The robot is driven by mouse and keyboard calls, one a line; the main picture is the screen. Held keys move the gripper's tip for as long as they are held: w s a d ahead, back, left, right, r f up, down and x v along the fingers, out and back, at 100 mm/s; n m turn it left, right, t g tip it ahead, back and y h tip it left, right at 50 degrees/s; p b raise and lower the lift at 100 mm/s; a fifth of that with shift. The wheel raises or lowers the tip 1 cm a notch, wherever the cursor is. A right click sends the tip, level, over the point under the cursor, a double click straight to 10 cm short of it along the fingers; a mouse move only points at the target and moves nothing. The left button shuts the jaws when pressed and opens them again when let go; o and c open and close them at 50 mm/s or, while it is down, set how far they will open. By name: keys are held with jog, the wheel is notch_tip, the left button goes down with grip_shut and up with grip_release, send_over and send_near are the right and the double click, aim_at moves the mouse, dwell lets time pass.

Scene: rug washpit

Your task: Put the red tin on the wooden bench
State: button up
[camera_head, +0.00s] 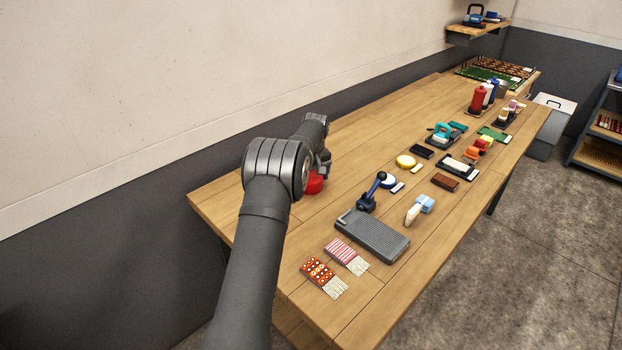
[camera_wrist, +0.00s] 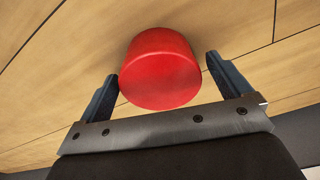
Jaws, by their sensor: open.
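The red tin (camera_wrist: 160,70) shows in the wrist view as a round red cylinder on the wooden bench top. In the head view the tin (camera_head: 315,184) is partly hidden behind my arm, near the wall side of the wooden bench (camera_head: 350,150). My gripper (camera_wrist: 163,75) is open, with one finger on each side of the tin. The left finger is very close to the tin; I cannot tell if it touches. A gap shows at the right finger. In the head view my gripper is mostly hidden by my arm.
A grey tray (camera_head: 372,234) with a blue-handled tool (camera_head: 370,192), patterned swatches (camera_head: 318,271), a yellow round item (camera_head: 405,161) and a brown block (camera_head: 445,182) lie right of the tin. Bottles (camera_head: 478,99) stand farther back. The bench's wall side is largely clear.

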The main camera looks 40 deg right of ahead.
aim_at(313, 179)
notch_tip(313, 179, up, 12)
jog(key=s, duration=0.1)
jog(key=shift+s+a, duration=0.15)
jog(key=shift+s, duration=0.05)
dwell(0.3)
jog(key=f, duration=0.4)
jog(key=w+f, duration=0.1)
jog(key=f, duration=0.7)
jog(key=shift+w+f, duration=0.2)
jog(key=shift+f, duration=0.1)
notch_tip(313, 179, up, 3)
jog(key=shift+r, duration=0.1)
jog(key=shift+d+r, duration=0.2)
jog(key=shift+r, duration=0.4)
